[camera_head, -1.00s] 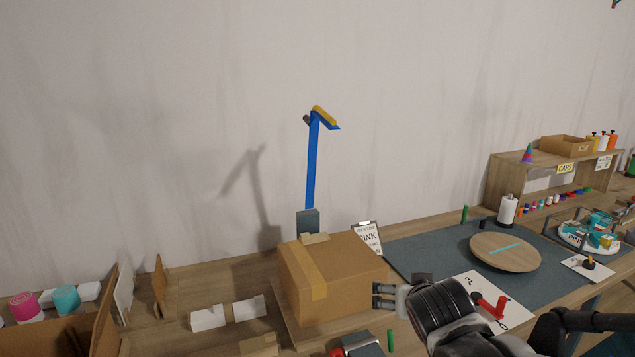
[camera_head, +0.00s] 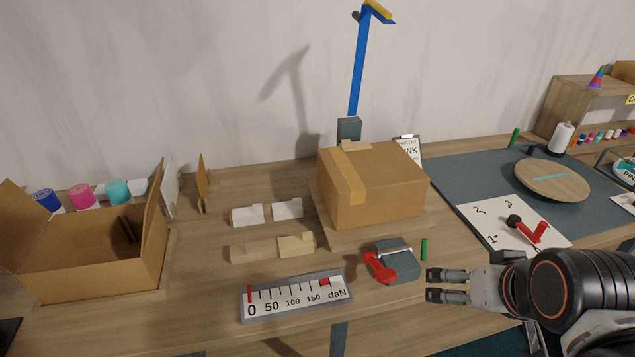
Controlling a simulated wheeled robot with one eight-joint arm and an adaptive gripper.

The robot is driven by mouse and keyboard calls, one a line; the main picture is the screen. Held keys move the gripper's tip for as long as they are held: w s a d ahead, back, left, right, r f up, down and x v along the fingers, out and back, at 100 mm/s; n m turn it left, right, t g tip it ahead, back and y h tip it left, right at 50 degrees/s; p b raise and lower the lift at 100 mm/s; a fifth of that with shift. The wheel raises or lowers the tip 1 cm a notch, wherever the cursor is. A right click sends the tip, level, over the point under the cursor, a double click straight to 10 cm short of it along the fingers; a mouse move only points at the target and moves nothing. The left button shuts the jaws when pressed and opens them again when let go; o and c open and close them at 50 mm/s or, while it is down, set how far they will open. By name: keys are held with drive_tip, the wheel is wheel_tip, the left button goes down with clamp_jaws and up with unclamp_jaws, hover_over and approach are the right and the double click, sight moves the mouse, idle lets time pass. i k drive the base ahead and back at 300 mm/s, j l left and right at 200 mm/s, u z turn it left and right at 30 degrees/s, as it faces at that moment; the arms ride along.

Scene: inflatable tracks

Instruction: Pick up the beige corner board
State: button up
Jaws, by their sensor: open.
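Two small beige angled pieces stand side by side on the wooden table: a lighter beige corner board (camera_head: 297,244) and a browner piece (camera_head: 252,250) at its left. Another beige angled piece (camera_head: 355,146) sits on top of the closed cardboard box (camera_head: 385,190). I cannot tell for sure which of these the task names. My gripper (camera_head: 431,286) is at the lower right, pointing left, open with nothing between its fingers. It is apart from all the beige pieces, to the right of the red-handled grey tool (camera_head: 395,262).
White angled pieces (camera_head: 247,215) stand behind the beige pair. A force scale (camera_head: 296,296) lies in front. An open cardboard box (camera_head: 95,268) is at left. A blue post (camera_head: 360,70) rises behind the closed box. A green stick (camera_head: 424,250) stands near my gripper.

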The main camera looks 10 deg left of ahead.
sight(291, 246)
drive_tip(key=k+j, duration=0.15)
drive_tip(key=j, duration=0.25)
drive_tip(key=k+j, duration=0.15)
drive_tip(key=j, duration=0.2)
drive_tip(key=k+j, duration=0.2)
drive_tip(key=j, duration=0.2)
drive_tip(key=k+j+u, duration=0.1)
drive_tip(key=j, duration=0.25)
